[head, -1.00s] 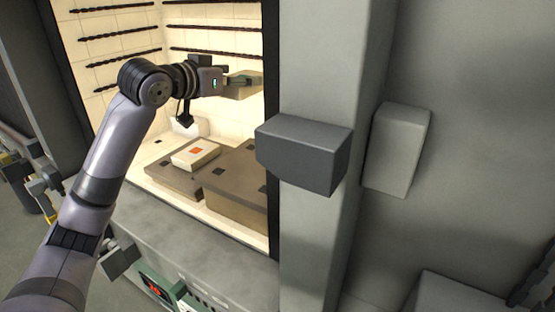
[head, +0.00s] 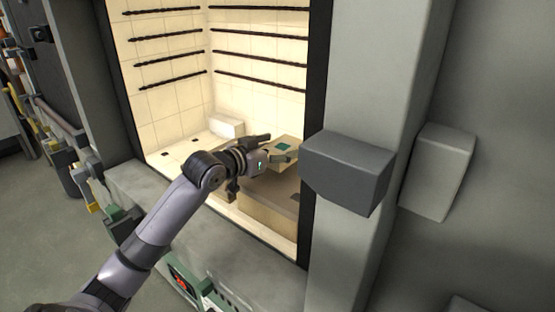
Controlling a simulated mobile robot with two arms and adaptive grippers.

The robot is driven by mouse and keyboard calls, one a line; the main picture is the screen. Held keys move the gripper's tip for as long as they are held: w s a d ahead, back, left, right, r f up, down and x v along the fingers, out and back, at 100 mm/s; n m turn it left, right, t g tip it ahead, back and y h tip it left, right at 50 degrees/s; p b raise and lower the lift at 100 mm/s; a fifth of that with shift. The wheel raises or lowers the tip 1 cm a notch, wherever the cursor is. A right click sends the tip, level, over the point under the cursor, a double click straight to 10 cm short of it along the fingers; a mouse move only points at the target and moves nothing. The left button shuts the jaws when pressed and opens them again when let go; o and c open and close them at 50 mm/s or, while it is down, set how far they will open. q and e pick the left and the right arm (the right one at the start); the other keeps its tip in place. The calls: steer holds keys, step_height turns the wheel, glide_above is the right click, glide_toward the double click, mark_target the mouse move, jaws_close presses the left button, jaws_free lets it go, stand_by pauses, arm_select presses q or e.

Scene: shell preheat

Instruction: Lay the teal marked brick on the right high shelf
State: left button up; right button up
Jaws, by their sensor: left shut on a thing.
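The teal marked brick (head: 290,141) is pale tan with a teal patch on its top. It lies roughly level at the fingers of my left gripper (head: 275,148), which is shut on it inside the kiln-like chamber. The right high shelf (head: 280,205) is a brown-topped slab on a tall tan block, below and around the brick in the picture. I cannot tell whether the brick touches the shelf or hangs just above it. My left wrist and forearm hide the shelf's left side. My right gripper is not in view.
A white block (head: 226,125) stands in the chamber's back corner. Dark heating rods (head: 262,62) line the tiled walls. A dark grey box (head: 346,172) juts from the right door post, close to the brick.

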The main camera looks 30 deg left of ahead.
arm_select(q)
step_height(320, 180, down, 3)
steer(key=shift+f, duration=0.3)
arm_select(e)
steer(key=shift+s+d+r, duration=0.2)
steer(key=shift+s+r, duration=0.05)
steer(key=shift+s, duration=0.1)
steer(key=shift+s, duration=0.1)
arm_select(q)
steer(key=o, duration=1.4)
steer(key=shift+f, duration=0.1)
steer(key=shift+b+v, duration=1.4)
steer(key=shift+v, duration=4.65)
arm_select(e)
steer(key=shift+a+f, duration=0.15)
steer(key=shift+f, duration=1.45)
